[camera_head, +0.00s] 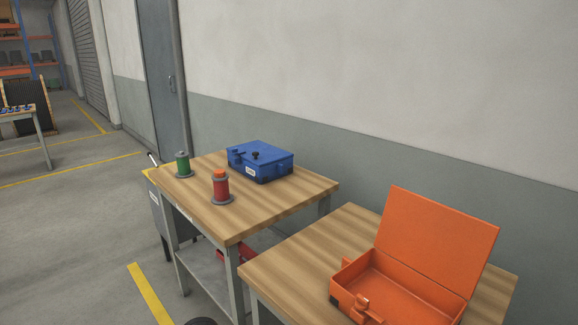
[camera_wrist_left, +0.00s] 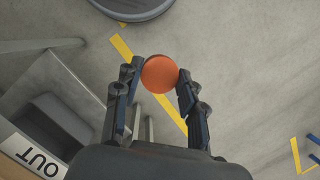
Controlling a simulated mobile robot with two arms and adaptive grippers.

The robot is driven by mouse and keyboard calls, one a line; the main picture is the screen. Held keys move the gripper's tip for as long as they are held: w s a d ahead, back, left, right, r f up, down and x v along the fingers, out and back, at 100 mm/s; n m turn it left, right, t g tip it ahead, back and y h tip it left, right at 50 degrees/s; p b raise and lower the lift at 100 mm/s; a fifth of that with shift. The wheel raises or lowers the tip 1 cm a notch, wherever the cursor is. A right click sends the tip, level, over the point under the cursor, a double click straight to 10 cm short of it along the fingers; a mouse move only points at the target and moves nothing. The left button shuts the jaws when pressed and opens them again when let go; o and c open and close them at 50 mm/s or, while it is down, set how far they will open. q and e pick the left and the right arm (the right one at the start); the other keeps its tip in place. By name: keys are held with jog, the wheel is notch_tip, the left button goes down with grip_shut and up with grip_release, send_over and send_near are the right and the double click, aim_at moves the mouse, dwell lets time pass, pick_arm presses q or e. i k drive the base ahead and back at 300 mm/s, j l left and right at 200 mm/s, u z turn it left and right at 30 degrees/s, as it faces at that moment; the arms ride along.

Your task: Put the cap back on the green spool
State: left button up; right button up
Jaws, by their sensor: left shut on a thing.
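The green spool (camera_head: 182,164) stands upright on a grey round base at the far left of the wooden table, in the head view. A grey piece shows at its top. A red spool (camera_head: 220,190) with an orange top stands nearer, to its right. In the left wrist view, my left gripper (camera_wrist_left: 160,75) is shut on a round orange cap (camera_wrist_left: 160,75), held between the fingertips above the floor. The spools are not in that view. Neither gripper shows in the head view, and my right gripper is in no view.
A closed blue case (camera_head: 261,161) sits at the back of the wooden table (camera_head: 270,205). An open orange case (camera_head: 415,260) is on the second table (camera_head: 285,270) at the right. The front of the wooden table is bare. The wrist view shows an "OUT" label (camera_wrist_left: 38,158).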

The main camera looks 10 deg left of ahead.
aim_at(184, 171)
jog(key=i+j, duration=0.15)
jog(key=j, duration=0.2)
jog(key=i+j, duration=0.2)
jog(key=j, duration=0.15)
jog(key=i+j, duration=0.15)
jog(key=j, duration=0.2)
jog(key=i+j, duration=0.2)
jog(key=j, duration=0.15)
jog(key=i+j, duration=0.15)
jog(key=j, duration=0.2)
jog(key=i+j, duration=0.2)
jog(key=j, duration=0.15)
jog(key=i+j, duration=0.45)
jog(key=j, duration=0.3)
jog(key=i+j, duration=0.25)
jog(key=i+j+z, duration=0.1)
jog(key=i+j, duration=0.15)
jog(key=j, duration=0.25)
